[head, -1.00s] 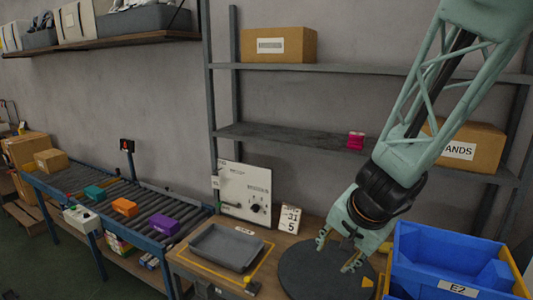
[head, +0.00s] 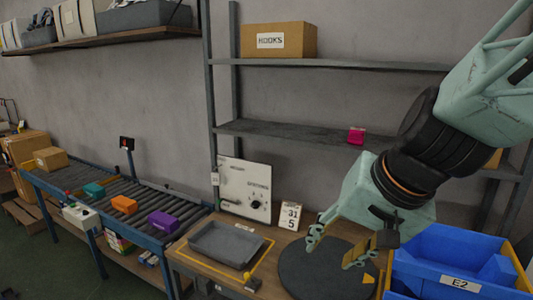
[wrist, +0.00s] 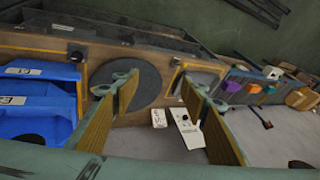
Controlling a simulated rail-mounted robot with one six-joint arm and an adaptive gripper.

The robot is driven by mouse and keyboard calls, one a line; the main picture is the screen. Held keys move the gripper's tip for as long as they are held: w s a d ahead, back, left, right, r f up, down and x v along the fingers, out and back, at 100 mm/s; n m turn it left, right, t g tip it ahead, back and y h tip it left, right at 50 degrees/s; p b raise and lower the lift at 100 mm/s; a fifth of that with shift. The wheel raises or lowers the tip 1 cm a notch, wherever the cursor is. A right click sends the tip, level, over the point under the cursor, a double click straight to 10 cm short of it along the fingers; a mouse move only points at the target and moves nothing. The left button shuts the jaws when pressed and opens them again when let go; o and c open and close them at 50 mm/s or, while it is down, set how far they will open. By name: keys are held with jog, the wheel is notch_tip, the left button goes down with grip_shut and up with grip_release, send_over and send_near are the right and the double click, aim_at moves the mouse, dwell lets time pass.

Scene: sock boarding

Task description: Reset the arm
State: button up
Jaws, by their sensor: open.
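My gripper (head: 335,250) is open and empty in the head view, held above the dark round disc (head: 312,274) on the wooden bench. In the wrist view my gripper (wrist: 160,90) shows its two fingers spread apart with nothing between them. The round disc (wrist: 132,84) lies beyond the fingers there, partly hidden by one finger. My arm fills the right side of the head view and hides part of the shelf.
Blue bins (head: 455,262) stand at the bench's right. A grey tray (head: 222,246), a white panel (head: 244,190) and a date card (head: 290,216) are left of the disc. A conveyor (head: 130,210) carries several boxes. A pink item (head: 357,135) is on the shelf.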

jog(key=s+d+r+n+h+b, duration=0.1)
jog(key=s+d+r+n, duration=0.1)
jog(key=s, duration=0.8)
jog(key=s+d+r+n+g+h+b, duration=0.1)
jog(key=s+d, duration=0.4)
jog(key=s, duration=0.6)
jog(key=shift+s+d+r+n+h, duration=0.15)
jog(key=shift+s+r+n+h, duration=0.15)
jog(key=shift+r+n, duration=0.25)
jog(key=shift+w, duration=0.1)
jog(key=shift+c, duration=0.5)
